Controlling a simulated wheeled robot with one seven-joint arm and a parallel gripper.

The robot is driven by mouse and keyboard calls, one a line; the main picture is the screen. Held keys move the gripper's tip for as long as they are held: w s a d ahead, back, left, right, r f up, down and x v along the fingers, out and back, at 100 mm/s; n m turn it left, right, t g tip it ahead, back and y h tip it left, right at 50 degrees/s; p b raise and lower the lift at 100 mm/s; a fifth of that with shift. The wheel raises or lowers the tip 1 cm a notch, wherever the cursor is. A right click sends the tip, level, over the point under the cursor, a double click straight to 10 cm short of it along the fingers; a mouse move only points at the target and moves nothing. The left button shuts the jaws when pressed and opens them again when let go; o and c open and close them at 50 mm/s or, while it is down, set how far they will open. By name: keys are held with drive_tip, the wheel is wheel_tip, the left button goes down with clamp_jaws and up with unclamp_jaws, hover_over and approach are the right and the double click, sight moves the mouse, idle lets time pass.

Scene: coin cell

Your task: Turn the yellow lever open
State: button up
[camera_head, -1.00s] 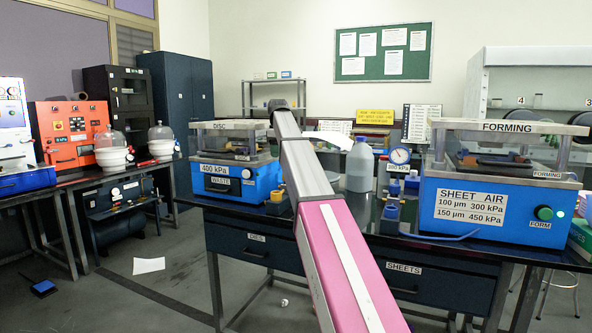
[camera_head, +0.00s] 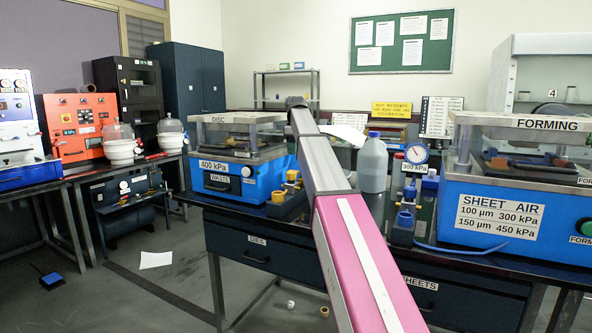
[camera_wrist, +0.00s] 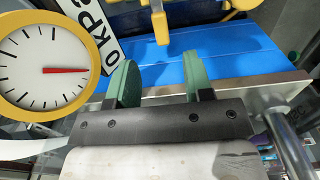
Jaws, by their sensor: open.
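In the wrist view a yellow part that looks like the lever (camera_wrist: 158,22) hangs down from the top edge in front of a blue surface. My gripper (camera_wrist: 159,70) is open, with its two green finger pads apart. The lever's lower end lies between the pads' lines but beyond their tips, and I see no contact. In the head view a small yellow valve part (camera_head: 292,175) shows beside the blue DISC press (camera_head: 226,184). The gripper is hidden there behind my arm.
A yellow-rimmed gauge (camera_wrist: 42,68) with a red needle is close on the left in the wrist view. A grey bottle (camera_head: 373,165), a small gauge (camera_head: 416,154) and the FORMING press (camera_head: 510,200) stand right of my arm on the bench.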

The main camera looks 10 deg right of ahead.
wheel_tip(320, 180, down, 9)
drive_tip(key=shift+r, duration=0.15)
idle(0.4)
clamp_jaws()
